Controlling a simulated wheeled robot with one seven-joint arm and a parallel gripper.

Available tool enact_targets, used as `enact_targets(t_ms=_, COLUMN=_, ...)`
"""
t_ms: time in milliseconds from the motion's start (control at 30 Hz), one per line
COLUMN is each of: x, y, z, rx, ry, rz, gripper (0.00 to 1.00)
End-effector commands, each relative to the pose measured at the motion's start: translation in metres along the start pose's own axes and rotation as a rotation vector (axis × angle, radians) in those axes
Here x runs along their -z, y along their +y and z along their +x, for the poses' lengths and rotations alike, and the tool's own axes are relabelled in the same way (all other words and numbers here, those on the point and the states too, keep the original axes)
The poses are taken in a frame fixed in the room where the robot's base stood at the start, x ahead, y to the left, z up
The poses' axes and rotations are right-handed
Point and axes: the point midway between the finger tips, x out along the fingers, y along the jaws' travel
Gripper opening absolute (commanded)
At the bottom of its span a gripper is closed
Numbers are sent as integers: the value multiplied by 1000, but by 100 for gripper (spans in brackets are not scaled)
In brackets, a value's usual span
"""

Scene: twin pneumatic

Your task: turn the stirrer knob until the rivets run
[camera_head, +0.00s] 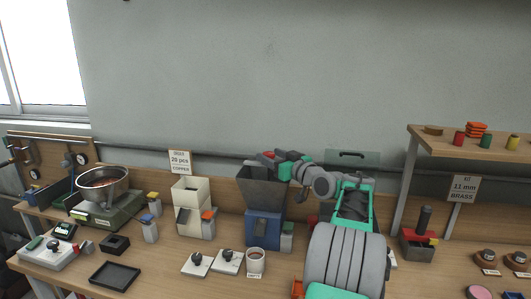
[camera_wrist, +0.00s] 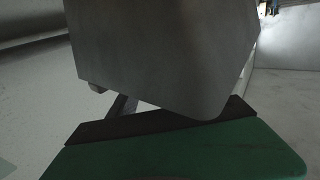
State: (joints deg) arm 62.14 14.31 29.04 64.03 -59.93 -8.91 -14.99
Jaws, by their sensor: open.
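A blue feeder (camera_head: 263,228) with a dark grey hopper (camera_head: 262,187) stands on the bench at the centre of the head view. My gripper (camera_head: 272,159) is at the hopper's top rim, reaching in from the right. It is open. Red and dark parts show at its tip, and I cannot tell whether the red is the stirrer knob. No rivets show in this hopper. In the wrist view a large grey panel (camera_wrist: 165,50) fills the upper middle, close above a green part with a dark edge (camera_wrist: 170,150). Contact cannot be told.
A cup (camera_head: 256,261) and two white pads (camera_head: 196,263) sit in front. A metal bowl (camera_head: 102,184) is at left, a wooden shelf (camera_head: 465,143) at right.

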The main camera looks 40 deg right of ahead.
Motion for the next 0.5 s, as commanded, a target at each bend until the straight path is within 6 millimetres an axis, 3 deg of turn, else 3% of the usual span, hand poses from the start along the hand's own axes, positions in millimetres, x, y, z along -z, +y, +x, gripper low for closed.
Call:
enact_targets(t_ms=133, x=0, y=-1, z=15, rx=1, ry=0, rz=1, gripper=58)
enact_targets(t_ms=367, x=0, y=-3, z=17, rx=4, ry=0, rz=1, gripper=58)
enact_targets(t_ms=500, x=0, y=-4, z=18, rx=6, ry=0, rz=1, gripper=47)
